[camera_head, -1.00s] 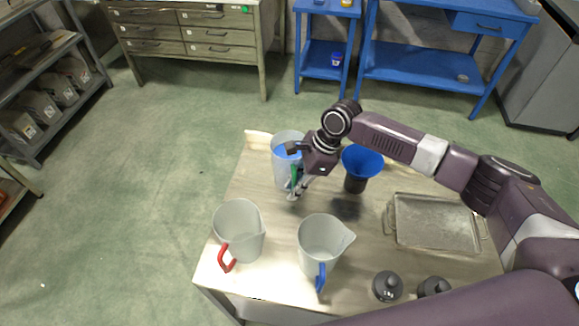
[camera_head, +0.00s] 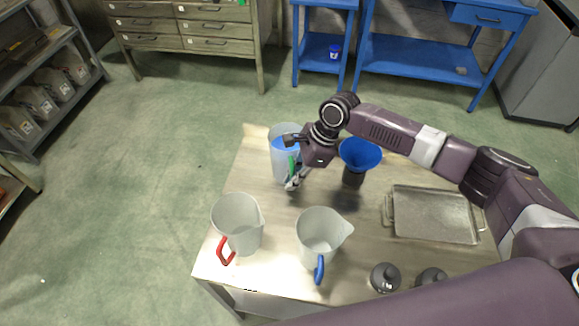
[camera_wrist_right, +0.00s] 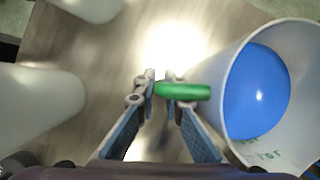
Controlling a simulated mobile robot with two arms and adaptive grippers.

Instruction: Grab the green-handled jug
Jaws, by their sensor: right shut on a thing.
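The green-handled jug (camera_head: 279,165) is a translucent white jug with blue inside, near the back left of the table. Its green handle (camera_wrist_right: 190,91) shows in the right wrist view, with the jug's open mouth and blue contents to the right of it. My right gripper (camera_head: 292,183) is at the handle; in the right wrist view its fingertips (camera_wrist_right: 161,86) are closed around the handle. The jug looks upright; I cannot tell whether its base is clear of the table. My left gripper is not in view.
A red-handled jug (camera_head: 236,222) and a blue-handled jug (camera_head: 319,232) stand at the table's front. A blue funnel (camera_head: 361,154) is right of my right gripper. A metal tray (camera_head: 435,213) lies on the right. Two dark bottles (camera_head: 385,278) stand at the front right.

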